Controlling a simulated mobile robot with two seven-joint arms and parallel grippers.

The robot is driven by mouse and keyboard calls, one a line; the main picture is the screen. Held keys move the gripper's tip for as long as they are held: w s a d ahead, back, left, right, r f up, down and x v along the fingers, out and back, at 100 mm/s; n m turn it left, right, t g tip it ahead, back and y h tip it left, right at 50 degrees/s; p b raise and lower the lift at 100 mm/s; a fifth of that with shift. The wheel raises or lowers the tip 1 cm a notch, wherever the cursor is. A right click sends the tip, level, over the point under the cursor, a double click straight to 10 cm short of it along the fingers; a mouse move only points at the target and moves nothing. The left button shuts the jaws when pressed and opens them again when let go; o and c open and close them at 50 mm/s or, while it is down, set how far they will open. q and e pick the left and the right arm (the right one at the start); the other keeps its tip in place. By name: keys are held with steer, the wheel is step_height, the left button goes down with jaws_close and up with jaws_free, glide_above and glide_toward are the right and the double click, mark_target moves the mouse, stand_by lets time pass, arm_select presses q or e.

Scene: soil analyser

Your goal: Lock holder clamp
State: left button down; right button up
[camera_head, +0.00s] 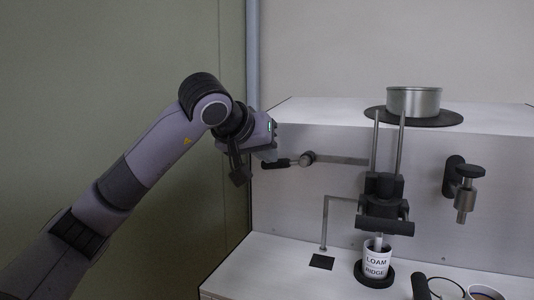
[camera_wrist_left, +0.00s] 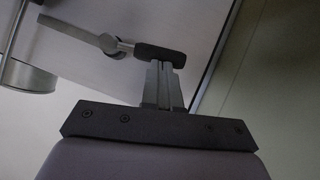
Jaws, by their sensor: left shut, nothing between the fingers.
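A lever with a black grip (camera_head: 276,163) sticks out to the left from a round metal pivot (camera_head: 307,158) on the analyser's front panel. My left gripper (camera_head: 268,155) is shut and empty, right at the black grip. In the left wrist view the closed fingertips (camera_wrist_left: 164,66) overlap the black grip (camera_wrist_left: 160,52); whether they touch it I cannot tell. The metal lever arm (camera_wrist_left: 85,35) slants away to the left. My right gripper is not in view.
A white cup labelled LOAM RIDGE (camera_head: 376,263) stands on a black round base under the holder. A metal pan (camera_head: 414,101) sits on a dark disc above. A black-knobbed valve (camera_head: 465,190) is at right. A thin bent pipe (camera_head: 324,225) stands left of the cup.

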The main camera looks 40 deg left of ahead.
arm_select(q)
steer(key=shift+f, duration=0.25)
steer(key=b, duration=0.1)
steer(key=f+n+h+b, duration=0.1)
steer(key=shift+a+f+t+b, duration=0.15)
steer(key=shift+f+t+b, duration=0.15)
steer(key=d+f+n+t+h+b, duration=0.3)
steer(key=n+b, duration=0.5)
steer(key=b, duration=0.5)
step_height(320, 180, down, 3)
steer(key=t+h, duration=0.1)
steer(key=h, duration=0.1)
steer(key=shift+w+d+t+h+b, duration=0.25)
steer(key=shift+w+t+h+b, duration=0.05)
steer(key=shift+w+h, duration=0.1)
steer(key=shift+d+f, duration=0.1)
steer(key=shift+d, duration=0.05)
